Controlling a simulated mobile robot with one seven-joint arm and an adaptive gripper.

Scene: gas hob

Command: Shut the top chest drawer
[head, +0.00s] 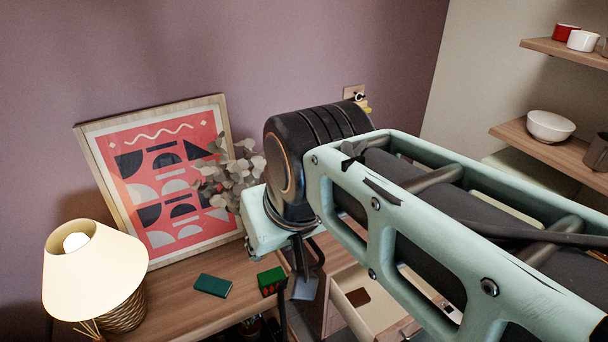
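The open drawer (362,313) shows below my arm in the head view, pulled out of a wooden chest (338,252). Its inside is pale, and a small brown item (357,297) lies in it. My arm covers much of the chest and the drawer's right part, so I cannot tell for sure that this is the top drawer. My gripper (304,286) hangs below the wrist, just left of the drawer in the picture. It is mostly hidden, and its finger opening does not show. I cannot tell whether it touches the drawer.
A wooden table (180,306) at left holds a lamp (96,268), a framed print (165,180), a teal book (213,285), a green and red box (270,281) and a leafy plant (232,176). Shelves (545,140) with bowls and cups hang at right.

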